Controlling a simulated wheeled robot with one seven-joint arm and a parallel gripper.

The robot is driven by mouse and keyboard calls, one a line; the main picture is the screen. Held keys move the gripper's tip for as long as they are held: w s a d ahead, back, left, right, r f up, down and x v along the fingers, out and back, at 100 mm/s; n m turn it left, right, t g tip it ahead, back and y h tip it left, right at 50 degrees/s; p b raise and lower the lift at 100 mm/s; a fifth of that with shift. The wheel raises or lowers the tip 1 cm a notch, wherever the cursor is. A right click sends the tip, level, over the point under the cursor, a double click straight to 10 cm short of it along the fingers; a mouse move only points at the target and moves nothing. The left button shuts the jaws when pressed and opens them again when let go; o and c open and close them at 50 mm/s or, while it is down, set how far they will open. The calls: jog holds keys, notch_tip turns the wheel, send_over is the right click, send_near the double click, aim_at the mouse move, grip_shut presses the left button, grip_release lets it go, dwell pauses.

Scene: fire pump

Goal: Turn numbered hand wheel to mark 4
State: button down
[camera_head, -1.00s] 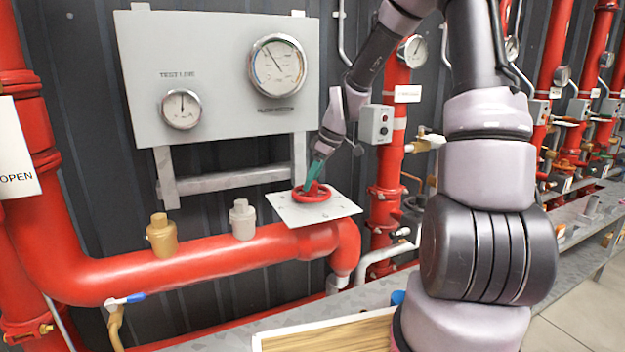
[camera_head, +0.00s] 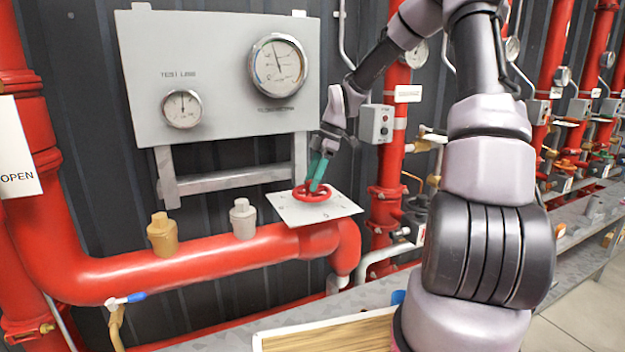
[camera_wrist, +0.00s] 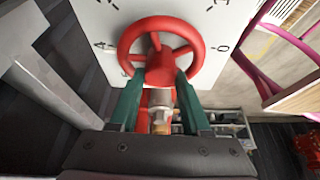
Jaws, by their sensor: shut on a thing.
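The red hand wheel (camera_head: 312,193) sits on a white plate (camera_head: 345,207) above the bend of a red pipe. In the wrist view the wheel (camera_wrist: 192,52) shows its spokes and hub, and the plate (camera_wrist: 95,20) bears printed marks, with a 4 at the wheel's left and a 0 at its right. My gripper (camera_head: 316,185) reaches down to the wheel from above. In the wrist view my gripper (camera_wrist: 159,78) has its teal fingers either side of a broad red part at the wheel's near side, shut on it. I cannot tell which mark the wheel indicates.
A grey panel (camera_head: 220,120) with a large gauge (camera_head: 278,64) and a small gauge (camera_head: 182,108) stands behind the wheel. A brass fitting (camera_head: 162,235) and a grey fitting (camera_head: 243,219) rise from the pipe at left. A control box (camera_head: 377,123) is close to my forearm.

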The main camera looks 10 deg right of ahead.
jog(key=shift+w+d, duration=0.2)
jog(key=shift+w, duration=0.15)
jog(key=c, duration=0.5)
grip_release()
jog(key=shift+n, duration=0.3)
jog(key=shift+c, duration=0.2)
jog(key=o, duration=0.3)
jog(key=shift+o, duration=0.2)
jog(key=shift+s, duration=0.1)
jog(key=shift+a+r, duration=0.1)
jog(key=shift+s+r, duration=0.1)
jog(key=shift+r, duration=3.3)
